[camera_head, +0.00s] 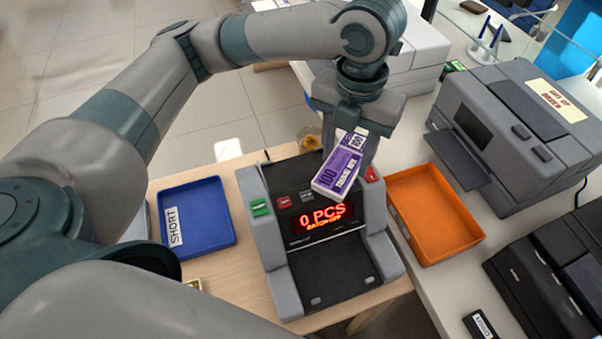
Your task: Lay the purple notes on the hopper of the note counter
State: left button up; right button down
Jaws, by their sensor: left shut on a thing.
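The purple notes (341,167) are a banded bundle marked 100. My left gripper (352,138) is shut on the bundle and holds it tilted, in front of the upper part of the note counter in this view. The note counter (278,253) is grey and black, with a red display (323,216) reading 0 PCS. Its hopper at the top back is partly hidden by the notes and my gripper. I cannot tell how high the notes are above it. My right gripper does not show.
A blue tray (233,240) labelled SHORT lies left of the counter, and an orange tray (481,240) lies to its right. A grey machine (520,125) stands at the right, with a dark machine (548,270) below it. A small round amber item (309,139) sits behind the counter.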

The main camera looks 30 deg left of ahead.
pick_arm(q)
jog(key=m, duration=0.2)
jog(key=d+m, duration=0.1)
jog(key=m, duration=0.1)
jog(key=shift+s+m+b, duration=0.1)
jog(key=shift+m+b, duration=0.2)
jog(key=shift+b, duration=0.05)
jog(key=m, duration=0.3)
jog(key=shift+s+d+r, duration=0.1)
jog(key=shift+d+r, duration=0.05)
jog(key=shift+d, duration=0.1)
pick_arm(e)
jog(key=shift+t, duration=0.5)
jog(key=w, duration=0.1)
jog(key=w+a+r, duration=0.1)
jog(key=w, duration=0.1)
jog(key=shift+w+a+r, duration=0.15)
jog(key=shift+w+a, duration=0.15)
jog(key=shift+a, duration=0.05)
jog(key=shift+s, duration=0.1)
